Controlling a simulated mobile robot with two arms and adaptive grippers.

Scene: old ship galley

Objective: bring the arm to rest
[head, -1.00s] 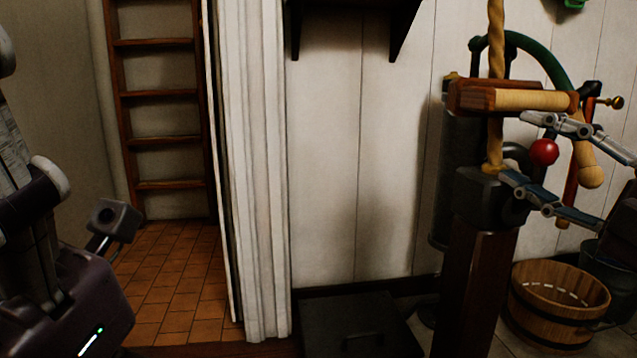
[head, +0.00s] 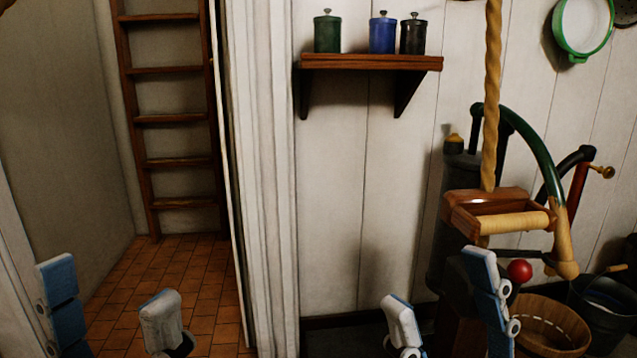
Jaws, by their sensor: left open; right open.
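My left gripper (head: 112,310) shows at the bottom left, its two fingers wide apart with nothing between them. My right gripper (head: 447,308) shows at the bottom, right of centre, also open and empty. Both grippers point upward in the picture. The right gripper's right finger overlaps part of the pump stand and ends just left of the red ball (head: 520,270); I cannot tell whether they touch. The rest of both arms is out of view.
A wooden frame with a pale roller (head: 508,222) is by a hanging rope (head: 491,100). Behind is a pump with a green curved handle (head: 533,140). A wooden tub (head: 560,322) stands low right. A shelf (head: 370,62) holds canisters.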

